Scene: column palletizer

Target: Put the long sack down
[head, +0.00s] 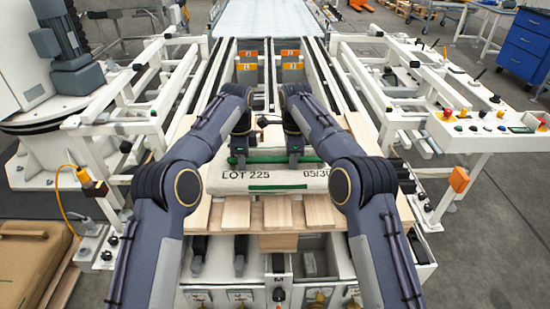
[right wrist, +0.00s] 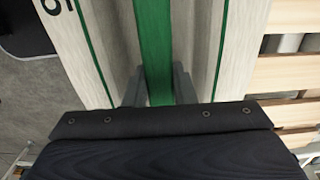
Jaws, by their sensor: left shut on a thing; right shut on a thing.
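The long sack (head: 265,180) is pale with green stripes and printed "LOT 225" and "05/30". It lies crosswise in front of me, above the wooden slats. My left gripper (head: 238,157) is shut on the sack's upper side, left of its middle. My right gripper (head: 294,156) is shut on it further right. In the right wrist view the sack (right wrist: 95,55) shows on both sides of my right gripper (right wrist: 157,90), whose fingers stand either side of a green band.
Wooden slats (head: 237,214) show in front of the sack. White conveyor frames flank it, and a control panel (head: 490,128) with buttons stands at right. Two orange-fronted blocks (head: 246,62) are beyond the grippers.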

